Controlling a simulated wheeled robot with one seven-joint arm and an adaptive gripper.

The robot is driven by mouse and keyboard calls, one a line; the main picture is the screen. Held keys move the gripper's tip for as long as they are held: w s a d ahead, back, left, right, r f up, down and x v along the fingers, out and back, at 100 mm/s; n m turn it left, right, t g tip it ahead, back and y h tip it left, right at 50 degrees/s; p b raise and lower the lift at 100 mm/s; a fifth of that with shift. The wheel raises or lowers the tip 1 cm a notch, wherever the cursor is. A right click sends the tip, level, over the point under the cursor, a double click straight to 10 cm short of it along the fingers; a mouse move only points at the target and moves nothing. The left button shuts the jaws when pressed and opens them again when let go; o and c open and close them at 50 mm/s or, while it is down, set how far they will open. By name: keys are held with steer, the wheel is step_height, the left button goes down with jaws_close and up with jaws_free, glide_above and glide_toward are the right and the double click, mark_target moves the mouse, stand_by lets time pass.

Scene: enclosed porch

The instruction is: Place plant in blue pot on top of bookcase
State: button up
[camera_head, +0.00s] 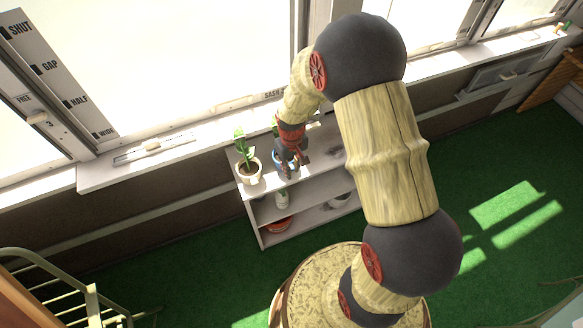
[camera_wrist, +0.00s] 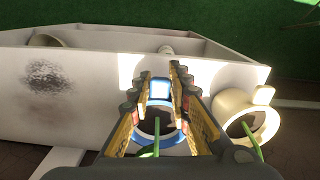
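The plant in the blue pot (camera_head: 278,160) stands at the top of the white bookcase (camera_head: 254,207), partly hidden behind my gripper (camera_head: 297,165). In the wrist view, the blue pot (camera_wrist: 160,88) shows between the two fingers of my gripper (camera_wrist: 161,72), with its blue rim and a green stem nearer the camera. The fingers are apart, one on each side of the pot. Whether they touch it is unclear. The bookcase's white top (camera_wrist: 85,100) also fills the left of the wrist view.
A plant in a cream pot (camera_head: 248,173) stands beside the blue pot on the bookcase's left end; it also shows in the wrist view (camera_wrist: 226,105). Lower shelves hold a small white pot (camera_head: 282,201) and an orange pot (camera_head: 279,226). The windowsill (camera_head: 115,177) runs behind.

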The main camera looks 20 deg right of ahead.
steer(key=o, duration=0.5)
step_height(320, 180, up, 23)
steer(key=s+t+p, duration=0.2)
steer(key=p, duration=0.2)
steer(key=s+a+r+t, duration=0.1)
steer(key=s+r, duration=0.4)
steer(key=s+a+r+m+t, duration=0.1)
steer(key=s+r, duration=0.5)
steer(key=s+a+r+t, duration=0.1)
steer(key=s+r, duration=0.4)
steer(key=s, duration=0.1)
steer(key=shift+s+r+t, duration=0.1)
steer(key=shift+r+t, duration=0.2)
steer(key=shift+r, duration=0.1)
